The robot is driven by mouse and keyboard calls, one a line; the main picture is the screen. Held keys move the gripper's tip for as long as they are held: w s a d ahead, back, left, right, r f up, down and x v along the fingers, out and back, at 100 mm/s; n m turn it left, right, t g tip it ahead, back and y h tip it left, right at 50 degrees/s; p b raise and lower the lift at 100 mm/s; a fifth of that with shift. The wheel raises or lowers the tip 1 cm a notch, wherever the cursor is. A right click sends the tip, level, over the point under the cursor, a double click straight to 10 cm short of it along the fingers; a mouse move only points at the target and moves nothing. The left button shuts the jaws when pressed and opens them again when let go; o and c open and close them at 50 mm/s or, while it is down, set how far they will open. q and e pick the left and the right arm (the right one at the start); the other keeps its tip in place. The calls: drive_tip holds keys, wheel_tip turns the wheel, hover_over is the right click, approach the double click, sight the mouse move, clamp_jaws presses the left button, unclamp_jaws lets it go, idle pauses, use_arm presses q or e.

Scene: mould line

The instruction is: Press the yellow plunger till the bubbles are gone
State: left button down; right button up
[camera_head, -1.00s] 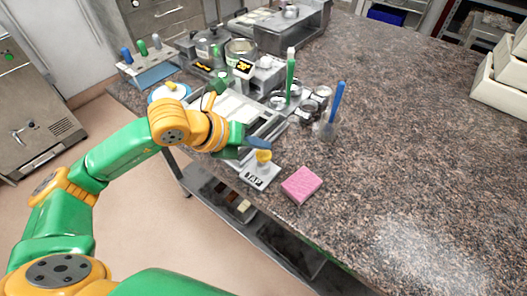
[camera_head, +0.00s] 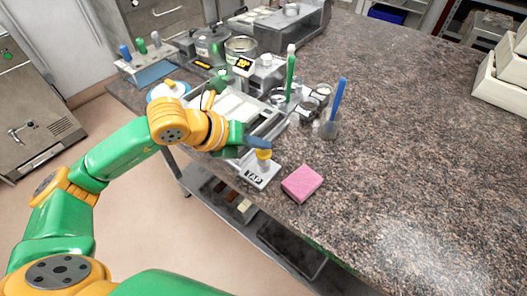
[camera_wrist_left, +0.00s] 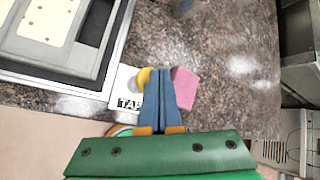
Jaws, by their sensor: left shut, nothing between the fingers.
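The yellow plunger (camera_head: 264,155) stands on a pale plate marked TAP (camera_head: 256,178) near the counter's front edge. My left gripper (camera_head: 266,143) is shut and empty, its blue fingertips at the top of the plunger. In the left wrist view the shut blue fingers (camera_wrist_left: 167,72) cover part of the yellow plunger (camera_wrist_left: 143,77), which shows at their left. Whether the fingertips touch it I cannot tell. No bubbles can be made out. My right gripper does not show.
A pink sponge-like block (camera_head: 302,183) lies just right of the plate. A metal-framed tray (camera_head: 240,106) stands behind it. A blue-handled tool (camera_head: 336,107) and a green-handled tool (camera_head: 291,75) stand upright farther back.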

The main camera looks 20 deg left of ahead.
sight(259, 154)
use_arm(q)
drive_tip(key=shift+f+b, duration=0.95)
drive_tip(key=shift+f, duration=0.05)
idle(1.0)
idle(0.3)
drive_tip(key=shift+r+p, duration=1)
drive_tip(key=shift+r, duration=0.4)
drive_tip(key=shift+r+p, duration=1.9)
drive_tip(key=shift+r, duration=0.65)
drive_tip(key=shift+f, duration=0.1)
